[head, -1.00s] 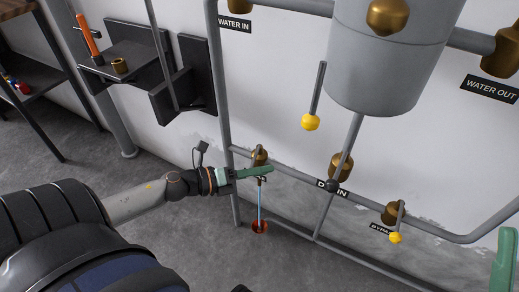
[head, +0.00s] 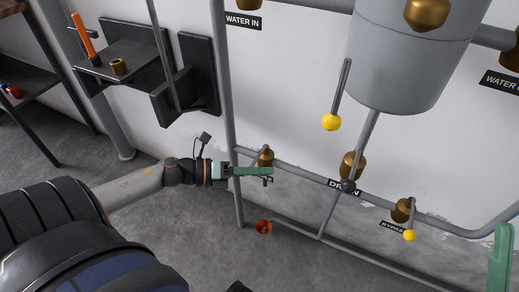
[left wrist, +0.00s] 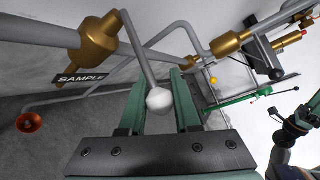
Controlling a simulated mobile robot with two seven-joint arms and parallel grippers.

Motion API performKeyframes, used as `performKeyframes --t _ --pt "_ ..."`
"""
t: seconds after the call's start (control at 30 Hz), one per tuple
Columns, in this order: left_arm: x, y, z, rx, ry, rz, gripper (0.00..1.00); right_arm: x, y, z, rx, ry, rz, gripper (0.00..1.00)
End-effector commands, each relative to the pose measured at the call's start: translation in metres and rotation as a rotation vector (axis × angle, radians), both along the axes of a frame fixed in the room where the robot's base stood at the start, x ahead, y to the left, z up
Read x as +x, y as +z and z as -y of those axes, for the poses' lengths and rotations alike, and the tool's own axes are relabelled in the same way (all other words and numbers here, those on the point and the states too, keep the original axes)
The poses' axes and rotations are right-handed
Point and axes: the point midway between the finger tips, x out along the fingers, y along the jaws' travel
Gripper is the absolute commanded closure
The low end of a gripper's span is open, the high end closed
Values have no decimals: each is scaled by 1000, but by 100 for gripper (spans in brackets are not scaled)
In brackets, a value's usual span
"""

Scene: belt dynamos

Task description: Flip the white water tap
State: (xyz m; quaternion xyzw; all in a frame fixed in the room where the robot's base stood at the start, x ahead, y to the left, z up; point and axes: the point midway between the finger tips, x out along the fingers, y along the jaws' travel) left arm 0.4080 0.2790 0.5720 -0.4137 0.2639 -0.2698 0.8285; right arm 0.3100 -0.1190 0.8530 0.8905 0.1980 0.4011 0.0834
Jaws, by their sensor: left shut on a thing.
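The white tap is a brass valve (head: 265,158) low on the wall pipe, and in the left wrist view the valve (left wrist: 98,48) has a SAMPLE label beside it. Its grey lever slants from the valve to a white ball knob (left wrist: 158,99). My left gripper (head: 268,171) is at the lever's end, with its green fingers shut on the white knob. In the head view the fingers hide the knob. A green finger of my right gripper (head: 500,258) shows at the right edge; its jaw opening cannot be judged.
An orange-red funnel (head: 263,227) is below the tap. Yellow-knobbed levers hang at the tank (head: 331,122) and by the bypass valve (head: 409,235); a black knob (head: 348,187) is at the drain. Pipes run along the wall. A black bracket (head: 190,85) stands above my left arm.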

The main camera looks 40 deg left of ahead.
Motion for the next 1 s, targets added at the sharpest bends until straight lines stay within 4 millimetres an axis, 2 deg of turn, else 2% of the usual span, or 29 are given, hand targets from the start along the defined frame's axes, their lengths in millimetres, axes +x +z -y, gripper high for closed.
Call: performKeyframes --t 0.27,0.3,0.57,1.0 --pt "0 0 -1 3 1 0 100 0 0 0 0 0 -1 50" --pt "0 0 -1 3 1 0 67 0 0 0 1 0 -1 50" --pt "0 0 -1 3 1 0 38 0 0 0 2 0 -2 50" --pt "-2 1 -3 1 1 -2 38 0 1 0 2 0 -2 50"
